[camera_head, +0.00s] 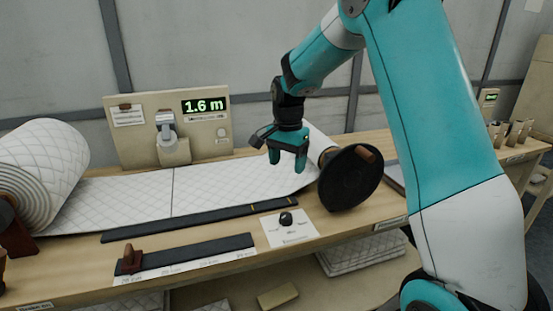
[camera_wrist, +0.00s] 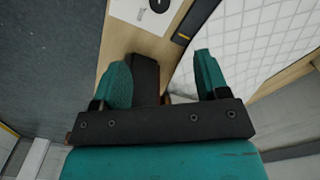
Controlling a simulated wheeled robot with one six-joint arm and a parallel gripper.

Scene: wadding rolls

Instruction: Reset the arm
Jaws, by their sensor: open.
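My arm is teal and white and reaches in from the right in the head view. My gripper (camera_head: 288,161) points down above the right part of the white quilted wadding (camera_head: 230,186), left of a black round disc (camera_head: 350,180). In the wrist view my gripper (camera_wrist: 165,78) shows its two teal fingers apart. A dark bar with a reddish edge shows between or behind them there; I cannot tell what it is. No object is clearly held.
A large wadding roll (camera_head: 40,170) stands at the left of the wooden bench (camera_head: 75,262). A panel (camera_head: 120,140) reading 1.6 m stands behind. Black strips (camera_head: 190,254) and a white card with a black knob (camera_head: 286,218) lie in front. Folded wadding (camera_head: 360,254) lies on the lower shelf.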

